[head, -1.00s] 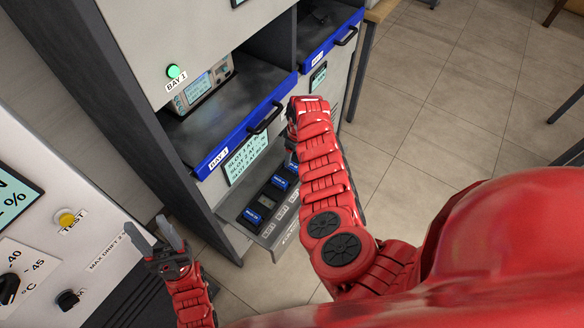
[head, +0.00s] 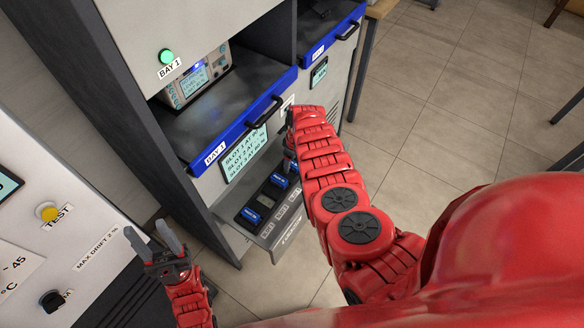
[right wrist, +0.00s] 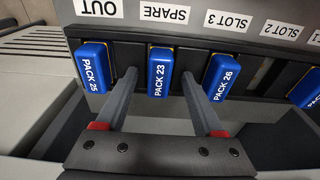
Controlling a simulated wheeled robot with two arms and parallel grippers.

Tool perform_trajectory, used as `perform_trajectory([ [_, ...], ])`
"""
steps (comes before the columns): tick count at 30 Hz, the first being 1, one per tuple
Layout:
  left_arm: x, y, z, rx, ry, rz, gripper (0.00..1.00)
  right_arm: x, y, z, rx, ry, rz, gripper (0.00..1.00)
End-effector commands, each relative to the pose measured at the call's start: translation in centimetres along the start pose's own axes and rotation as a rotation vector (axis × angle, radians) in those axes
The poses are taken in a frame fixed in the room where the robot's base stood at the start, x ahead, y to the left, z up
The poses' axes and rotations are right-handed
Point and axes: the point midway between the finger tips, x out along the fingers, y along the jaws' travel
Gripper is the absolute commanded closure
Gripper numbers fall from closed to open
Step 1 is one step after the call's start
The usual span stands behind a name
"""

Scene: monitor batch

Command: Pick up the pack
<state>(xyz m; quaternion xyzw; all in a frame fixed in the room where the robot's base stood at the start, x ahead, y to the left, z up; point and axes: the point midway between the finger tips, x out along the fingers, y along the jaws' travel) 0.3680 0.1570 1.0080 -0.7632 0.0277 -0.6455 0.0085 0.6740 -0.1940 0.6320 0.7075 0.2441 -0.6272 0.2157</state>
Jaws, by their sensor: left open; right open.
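Several blue packs stand in a dark row of holders in the right wrist view. Pack 23 (right wrist: 160,72) is under the SPARE label, pack 25 (right wrist: 95,68) under OUT and pack 26 (right wrist: 222,76) near SLOT 3. Another blue pack (right wrist: 308,88) is cut off at the right edge. My right gripper (right wrist: 159,76) is open, its fingertips to either side of pack 23; contact cannot be told. In the head view, blue packs (head: 251,215) sit in the low charger drawer (head: 262,235), and my right arm hides the right fingers. My left gripper (head: 143,230) is open and empty.
A blue-edged shelf (head: 225,140) with a black handle (head: 265,115) juts out above the drawer. A lit slot screen (head: 244,153) is below it. A white panel with a yellow TEST button (head: 48,212) stands left. Tiled floor (head: 440,110) is free at right.

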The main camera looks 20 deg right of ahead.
Motion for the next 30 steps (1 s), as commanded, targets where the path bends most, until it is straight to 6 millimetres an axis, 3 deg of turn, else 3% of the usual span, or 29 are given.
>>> perform_trajectory([
  [3, 0.1, 0.0, 0.0, 0.0, 0.0, 0.0, 0.5, -0.1, 0.0, 0.0, 0.0, 0.0, 0.0, 0.34],
  [14, 0.1, 0.0, 0.0, 0.0, 0.0, 0.0, 0.5, -0.1, 0.0, 0.0, 0.001, 0.0, 0.0, 0.98],
  [26, 0.1, 0.0, 0.0, 0.0, 0.0, 0.0, 0.5, -0.2, 0.0, 0.0, 0.001, 0.001, 0.001, 1.0],
  [30, 0.8, 0.0, -0.1, 0.0, 0.0, 0.0, 0.5, -1.1, 0.1, -0.1, 0.001, 0.0, 0.002, 1.0],
])
